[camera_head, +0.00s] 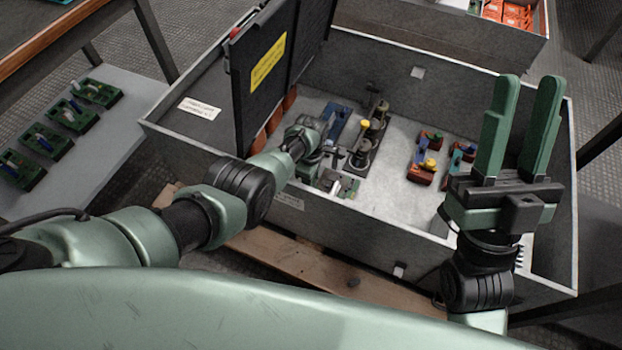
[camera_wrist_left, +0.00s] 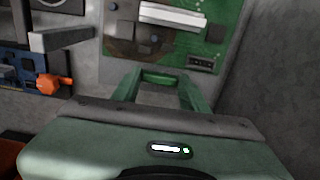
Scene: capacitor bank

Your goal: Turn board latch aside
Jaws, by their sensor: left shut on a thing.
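A green circuit board (camera_head: 348,186) lies inside the grey cabinet near its front wall. In the left wrist view the board (camera_wrist_left: 208,38) carries a white bar and dark parts. My left gripper (camera_head: 331,152) reaches down into the cabinet beside the board. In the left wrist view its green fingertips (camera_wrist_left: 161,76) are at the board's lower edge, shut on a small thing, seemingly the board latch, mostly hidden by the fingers. My right gripper (camera_head: 525,90) is open and empty, fingers up, over the cabinet's right side.
The grey cabinet (camera_head: 472,39) has its dark door (camera_head: 262,95) standing open at left. Inside are dark round-topped fittings, blue parts and several red-and-blue units (camera_head: 421,170). A grey bar (camera_wrist_left: 60,38) and an orange knob (camera_wrist_left: 54,83) are left of the gripper. Green modules (camera_head: 72,114) rest on a side table.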

